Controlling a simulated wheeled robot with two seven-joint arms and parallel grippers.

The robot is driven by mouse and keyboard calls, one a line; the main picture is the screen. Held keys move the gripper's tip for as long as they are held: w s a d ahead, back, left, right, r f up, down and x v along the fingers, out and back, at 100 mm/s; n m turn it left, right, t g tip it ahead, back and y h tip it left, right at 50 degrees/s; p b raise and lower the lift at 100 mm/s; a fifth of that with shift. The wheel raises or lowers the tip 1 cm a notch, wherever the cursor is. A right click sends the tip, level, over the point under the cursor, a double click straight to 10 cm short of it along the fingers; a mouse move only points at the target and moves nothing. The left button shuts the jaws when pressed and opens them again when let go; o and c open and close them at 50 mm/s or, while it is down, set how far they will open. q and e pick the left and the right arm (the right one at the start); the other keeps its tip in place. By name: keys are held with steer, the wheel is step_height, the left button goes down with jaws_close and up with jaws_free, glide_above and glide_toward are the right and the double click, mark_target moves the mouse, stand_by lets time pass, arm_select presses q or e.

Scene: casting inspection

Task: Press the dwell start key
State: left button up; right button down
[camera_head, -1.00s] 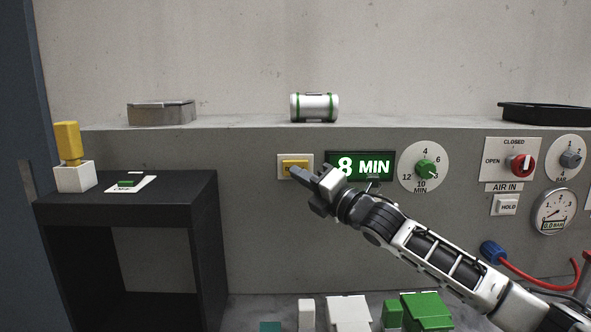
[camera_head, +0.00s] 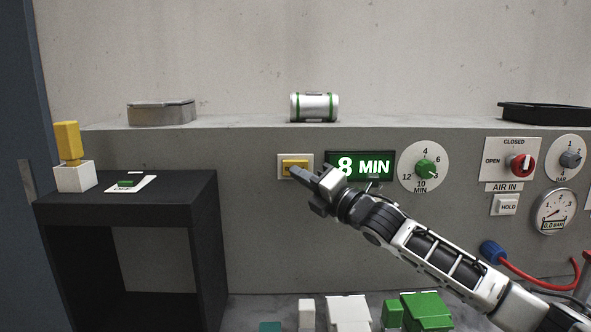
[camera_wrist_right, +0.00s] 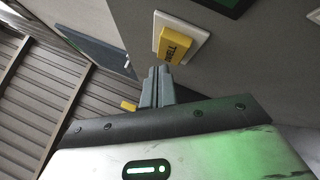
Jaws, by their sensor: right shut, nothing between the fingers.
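The dwell start key is a yellow key (camera_head: 294,163) on a white plate on the grey panel, left of the green "8 MIN" display (camera_head: 375,167). In the right wrist view the yellow key (camera_wrist_right: 171,46) reads "DWELL" in part and stands just beyond the fingertips. My right gripper (camera_head: 297,172) is shut and empty, its tips in front of the key's lower edge. It also shows in the right wrist view (camera_wrist_right: 159,70), with both fingers together. I cannot tell whether the tips touch the key. My left gripper is not in view.
A minute dial (camera_head: 424,167) is right of the display. Farther right are the red air valve knob (camera_head: 522,163), the HOLD key (camera_head: 507,205) and a gauge (camera_head: 553,211). A black stand (camera_head: 120,208) is at left. White and green blocks lie below. A green-banded cylinder (camera_head: 315,107) rests on the ledge.

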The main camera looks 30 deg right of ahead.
stand_by(0.4)
steer(key=shift+w+d+r+p, duration=0.15)
steer(key=shift+w+p, duration=0.05)
steer(key=shift+p, duration=0.1)
steer(key=shift+w+d, duration=0.1)
steer(key=shift+w, duration=0.05)
steer(key=shift+w+d+p, duration=0.2)
steer(key=shift+w+p, duration=0.1)
stand_by(0.5)
steer(key=shift+s+a, duration=0.1)
steer(key=shift+s+a+f+b, duration=0.15)
steer(key=shift+s+f+b, duration=0.1)
steer(key=shift+s+b, duration=0.1)
steer(key=shift+s+a+r, duration=0.1)
steer(key=shift+s+a, duration=0.05)
steer(key=shift+s, duration=0.05)
